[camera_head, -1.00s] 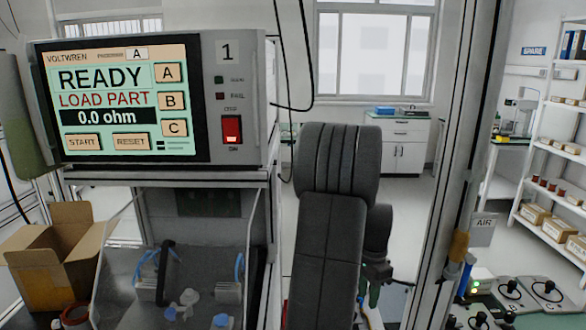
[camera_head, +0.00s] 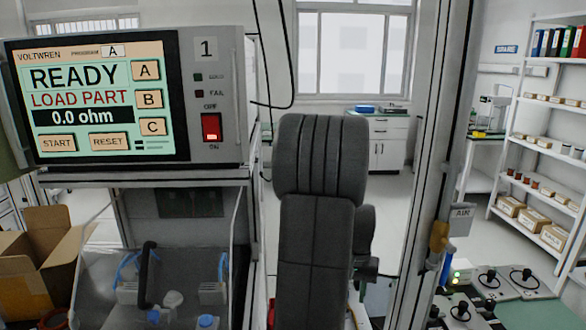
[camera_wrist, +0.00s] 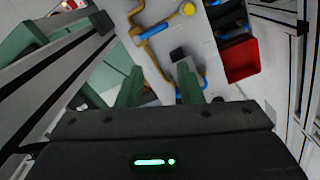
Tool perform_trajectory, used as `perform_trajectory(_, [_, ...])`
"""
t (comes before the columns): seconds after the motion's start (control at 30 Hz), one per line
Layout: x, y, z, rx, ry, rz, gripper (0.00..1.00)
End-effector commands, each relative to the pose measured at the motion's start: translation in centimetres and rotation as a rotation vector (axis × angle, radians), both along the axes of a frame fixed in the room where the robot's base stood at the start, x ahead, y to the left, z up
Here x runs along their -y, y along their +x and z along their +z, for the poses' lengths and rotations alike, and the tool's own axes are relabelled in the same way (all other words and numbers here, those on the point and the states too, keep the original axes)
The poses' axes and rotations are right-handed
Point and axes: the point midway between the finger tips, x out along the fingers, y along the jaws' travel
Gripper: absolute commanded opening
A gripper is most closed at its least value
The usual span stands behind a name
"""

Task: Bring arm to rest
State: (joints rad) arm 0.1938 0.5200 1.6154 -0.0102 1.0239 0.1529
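My arm (camera_head: 318,215) stands folded upright in the middle of the head view, in front of the aisle. My gripper is mostly hidden behind the arm there. In the wrist view, my gripper (camera_wrist: 158,84) shows two green fingers standing apart with nothing seen between them. Its dark body with a green light fills the bottom of that view. The tester (camera_head: 215,100) at left has a screen (camera_head: 95,100) reading READY, LOAD PART and 0.0 ohm. Its red power switch (camera_head: 211,127) is lit.
A cardboard box (camera_head: 45,255) stands at lower left beside the clear-walled test bay (camera_head: 100,285). A metal post (camera_head: 432,160) rises close to the right of my arm. Control boxes (camera_head: 515,280) lie at lower right. The wrist view shows a red bin (camera_wrist: 241,60).

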Motion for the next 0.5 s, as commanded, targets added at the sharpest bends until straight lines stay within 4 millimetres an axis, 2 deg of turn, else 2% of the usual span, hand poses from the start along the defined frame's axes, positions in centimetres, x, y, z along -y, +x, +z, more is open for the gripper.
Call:
perform_trajectory(0.2, [-0.66,-0.07,-0.03,0.015,-0.002,0.135,0.33])
perform_trajectory(0.5, [-0.87,-0.09,-0.01,0.02,-0.003,0.188,0.33])
